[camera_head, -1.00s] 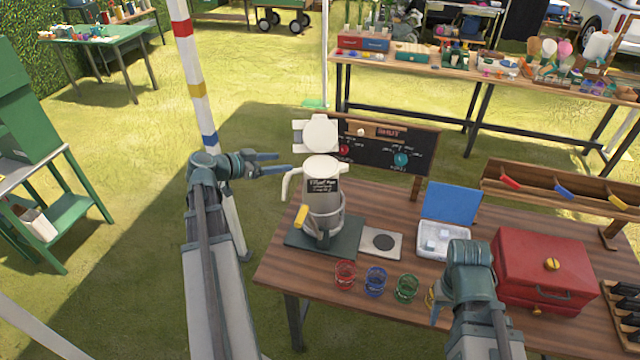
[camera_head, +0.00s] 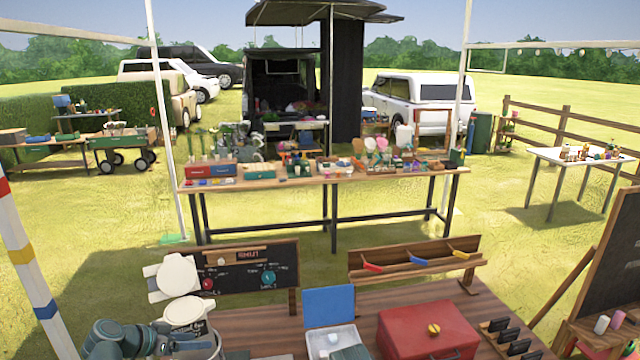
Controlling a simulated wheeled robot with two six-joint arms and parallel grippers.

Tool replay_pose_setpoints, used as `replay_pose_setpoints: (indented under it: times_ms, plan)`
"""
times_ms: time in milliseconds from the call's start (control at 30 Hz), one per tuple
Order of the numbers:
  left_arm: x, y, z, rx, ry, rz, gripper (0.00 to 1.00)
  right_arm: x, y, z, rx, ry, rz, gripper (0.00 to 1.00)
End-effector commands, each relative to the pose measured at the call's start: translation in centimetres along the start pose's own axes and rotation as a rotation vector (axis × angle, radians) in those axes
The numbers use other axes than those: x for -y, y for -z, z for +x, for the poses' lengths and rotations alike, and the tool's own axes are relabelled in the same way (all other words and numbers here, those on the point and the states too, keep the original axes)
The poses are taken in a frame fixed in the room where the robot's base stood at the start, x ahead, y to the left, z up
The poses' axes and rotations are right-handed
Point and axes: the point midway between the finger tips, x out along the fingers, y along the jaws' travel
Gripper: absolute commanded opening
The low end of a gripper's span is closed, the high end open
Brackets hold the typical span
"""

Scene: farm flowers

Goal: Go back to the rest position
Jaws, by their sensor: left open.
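My left gripper (camera_head: 182,340) is low at the left of the head view, open and with nothing seen between its fingers. It overlaps the lower part of the white-lidded machine (camera_head: 186,312) in the picture; I cannot tell whether they touch. A small grey-green piece of my right arm shows at the bottom edge, in front of the white tray with the blue lid (camera_head: 329,307). The fingers of my right gripper are outside the view.
The red box (camera_head: 428,332) stands on the wooden table (camera_head: 270,318), right of the tray. A chalkboard (camera_head: 248,265) and a wooden rack (camera_head: 415,262) stand at its back. A striped pole (camera_head: 22,255) is at far left. Grass separates this table from a long table (camera_head: 300,182).

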Motion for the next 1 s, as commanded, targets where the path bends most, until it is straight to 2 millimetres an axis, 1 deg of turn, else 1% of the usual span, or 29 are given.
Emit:
replay_pose_setpoints:
  times_ms: [33, 67, 100, 167, 200, 333, 400, 500, 600, 700, 800, 1000]
  plan:
    - [-3.0, -0.9, 2.6, 0.074, -0.040, -0.008, 0.71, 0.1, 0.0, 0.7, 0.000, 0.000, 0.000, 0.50]
    - [-4.4, -1.4, 3.7, 0.119, -0.056, -0.017, 0.71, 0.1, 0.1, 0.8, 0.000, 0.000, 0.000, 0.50]
    - [-6.3, -2.1, 5.1, 0.180, -0.073, -0.030, 0.71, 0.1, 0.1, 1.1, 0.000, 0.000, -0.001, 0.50]
    - [-9.0, -3.3, 7.0, 0.271, -0.088, -0.047, 0.71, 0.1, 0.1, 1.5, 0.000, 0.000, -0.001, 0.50]
    - [-10.8, -4.1, 8.0, 0.332, -0.093, -0.056, 0.71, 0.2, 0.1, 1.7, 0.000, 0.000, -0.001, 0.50]
    - [-16.1, -6.9, 10.6, 0.521, -0.073, -0.075, 0.71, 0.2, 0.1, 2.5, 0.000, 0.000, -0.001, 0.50]
    - [-18.7, -8.5, 11.5, 0.615, -0.041, -0.079, 0.71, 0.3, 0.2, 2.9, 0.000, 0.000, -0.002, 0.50]
    - [-21.9, -10.6, 12.3, 0.734, 0.028, -0.077, 0.71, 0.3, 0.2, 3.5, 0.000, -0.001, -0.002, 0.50]
    - [-24.5, -12.4, 12.6, 0.825, 0.115, -0.067, 0.71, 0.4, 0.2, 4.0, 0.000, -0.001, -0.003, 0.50]
    - [-26.4, -13.7, 12.6, 0.882, 0.203, -0.056, 0.71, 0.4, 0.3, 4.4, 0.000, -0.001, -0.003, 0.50]
    - [-27.7, -14.6, 12.4, 0.914, 0.275, -0.046, 0.71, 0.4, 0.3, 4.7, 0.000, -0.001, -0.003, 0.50]
    - [-28.6, -15.1, 12.2, 0.932, 0.351, -0.038, 0.71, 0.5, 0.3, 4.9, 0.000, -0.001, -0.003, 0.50]
